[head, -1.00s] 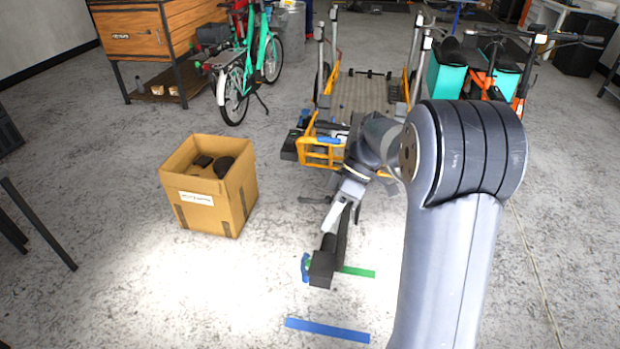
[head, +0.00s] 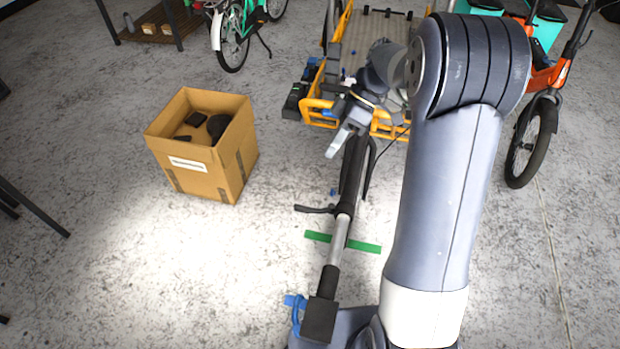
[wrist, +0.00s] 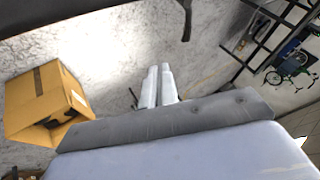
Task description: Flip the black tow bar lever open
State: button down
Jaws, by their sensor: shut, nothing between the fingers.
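The tow bar (head: 338,240) runs from the yellow-framed trailer toward me, with a silver length and a black block (head: 319,320) at its near end. A thin black lever (head: 315,209) sticks out to the left from the bar, about midway. A small dark piece, perhaps this lever, shows left of the fingers in the wrist view (wrist: 133,97). My gripper (head: 332,152) is shut and empty, its pale fingers beyond the lever and near the black upper part of the bar. In the wrist view the two fingers (wrist: 158,70) lie close together. Contact with the bar cannot be told.
An open cardboard box (head: 205,170) with dark items stands to the left. The yellow-framed trailer (head: 318,108) stands behind. An orange bike (head: 530,130) is at the right. A green strip (head: 365,247) lies on the floor under the bar. The floor between box and bar is clear.

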aim_at(303, 206)
jog(key=s+a+f+p, duration=0.1)
jog(key=s+a+f, duration=0.5)
jog(key=s, duration=0.1)
jog(key=shift+f, duration=0.3)
jog(key=shift+s, duration=0.1)
jog(key=n+g+b, duration=0.1)
jog(key=n, duration=0.1)
jog(key=s+n+h+b, duration=0.1)
jog(key=shift+s+a+n+g+b, duration=0.3)
jog(key=shift+a+n+g, duration=0.05)
jog(key=shift+n+g, duration=0.05)
jog(key=shift+r, duration=0.15)
